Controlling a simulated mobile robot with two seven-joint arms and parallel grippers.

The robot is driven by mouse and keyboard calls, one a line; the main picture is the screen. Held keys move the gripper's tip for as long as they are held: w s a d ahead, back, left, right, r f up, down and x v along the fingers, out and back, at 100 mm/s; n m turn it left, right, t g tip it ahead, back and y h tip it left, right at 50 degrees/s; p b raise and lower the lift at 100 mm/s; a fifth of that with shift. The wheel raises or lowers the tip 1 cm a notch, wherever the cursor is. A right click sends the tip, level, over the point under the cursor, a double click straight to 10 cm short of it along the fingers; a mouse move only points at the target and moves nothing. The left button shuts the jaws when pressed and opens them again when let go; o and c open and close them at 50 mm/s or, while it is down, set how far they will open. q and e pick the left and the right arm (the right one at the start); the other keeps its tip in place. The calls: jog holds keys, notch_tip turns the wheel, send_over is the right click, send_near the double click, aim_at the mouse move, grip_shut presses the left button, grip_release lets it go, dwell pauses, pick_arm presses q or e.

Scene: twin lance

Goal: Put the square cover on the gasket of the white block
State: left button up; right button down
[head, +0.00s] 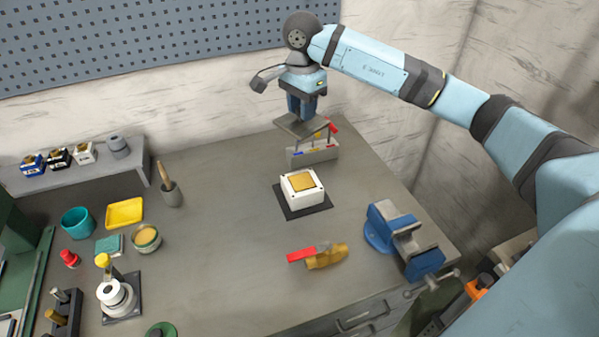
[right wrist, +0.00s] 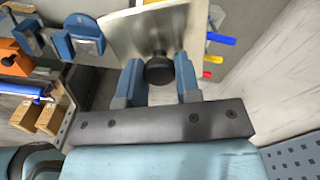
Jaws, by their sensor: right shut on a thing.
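My right gripper (head: 303,104) is shut on the dark round knob (right wrist: 159,69) of the square cover. The cover (head: 302,126) is a grey flat plate, held in the air beyond the white block and slightly tilted; it also shows in the right wrist view (right wrist: 133,32). The white block (head: 302,194) sits on a dark square mat (head: 312,212) in the middle of the bench. The cover is apart from the block. My left gripper is not in view.
A grey rack (head: 313,156) with coloured-handled tools stands close below the cover. Pots and jars fill the left side.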

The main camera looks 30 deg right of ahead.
notch_tip(320, 180, down, 14)
jog(key=shift+d+f+p, duration=0.1)
jog(key=shift+p, duration=0.55)
jog(key=shift+f, duration=2.25)
jog(key=c, duration=0.8)
grip_release()
jog(key=shift+f, duration=0.1)
